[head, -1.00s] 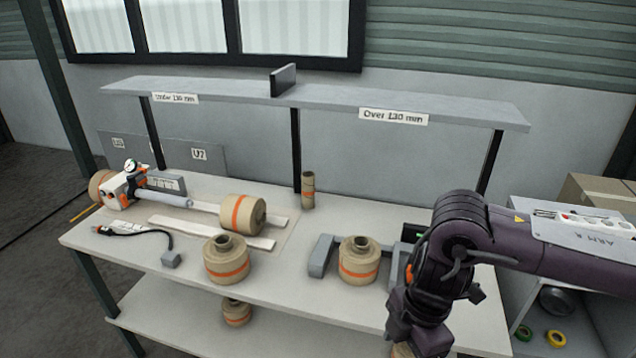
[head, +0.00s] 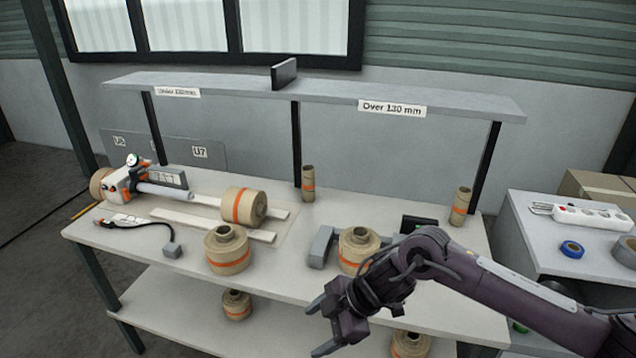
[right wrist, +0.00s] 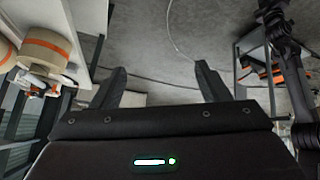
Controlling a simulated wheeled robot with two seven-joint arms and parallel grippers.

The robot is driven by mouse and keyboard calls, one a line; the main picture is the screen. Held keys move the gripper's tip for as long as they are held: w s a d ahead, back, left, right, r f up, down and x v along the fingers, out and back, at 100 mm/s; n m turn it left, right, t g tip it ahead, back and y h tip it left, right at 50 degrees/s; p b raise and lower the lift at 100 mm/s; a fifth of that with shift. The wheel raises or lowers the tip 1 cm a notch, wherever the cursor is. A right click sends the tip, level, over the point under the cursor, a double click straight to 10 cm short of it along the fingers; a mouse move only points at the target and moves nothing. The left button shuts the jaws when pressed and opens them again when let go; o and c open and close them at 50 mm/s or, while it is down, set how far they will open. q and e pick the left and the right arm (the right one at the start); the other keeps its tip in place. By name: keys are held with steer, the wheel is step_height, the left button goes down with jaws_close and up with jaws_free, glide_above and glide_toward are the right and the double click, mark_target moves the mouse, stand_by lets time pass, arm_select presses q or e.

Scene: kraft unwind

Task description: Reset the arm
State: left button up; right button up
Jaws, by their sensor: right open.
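My right gripper (head: 316,328) is open and empty in front of the table's front edge, low in the head view. Its two dark fingers point left, spread apart. My right arm (head: 480,285) comes in from the right. In the right wrist view the open jaws (right wrist: 160,85) frame bare grey floor, with nothing between them. My left gripper is not in view.
The white table (head: 290,285) bears kraft rolls (head: 228,250), one (head: 357,250) partly behind my arm. A lower shelf (head: 185,310) holds more rolls. A raised shelf (head: 230,88) stands behind. A side cabinet (head: 535,230) is at right.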

steer(key=w+a+f+m+t+y+b, duration=0.25)
steer(key=w+f+m, duration=0.35)
steer(key=f, duration=0.6)
steer(key=s+d+f+m+t+h, duration=0.25)
steer(key=d+f, duration=0.25)
steer(key=f, duration=0.6)
steer(key=s+d+f+m+t+h, duration=0.1)
steer(key=d+f+m, duration=0.35)
steer(key=f, duration=0.65)
steer(key=s+d+f+m+h+b, duration=0.1)
steer(key=s+d+f+h+b, duration=0.1)
steer(key=s+d+f, duration=0.5)
steer(key=s+d+f+m+g+h, duration=0.1)
steer(key=s+f, duration=0.4)
steer(key=s, duration=0.6)
steer(key=s+d+f+m+g+h, duration=0.1)
steer(key=s+d+f, duration=0.4)
steer(key=s, duration=0.7)
steer(key=s+d+f+m+g+h, duration=0.2)
steer(key=s+f, duration=0.5)
steer(key=s, duration=0.4)
steer(key=shift+s+d+g+h+b, duration=0.3)
steer(key=shift+d+g+b, duration=0.15)
steer(key=shift+g, duration=0.35)
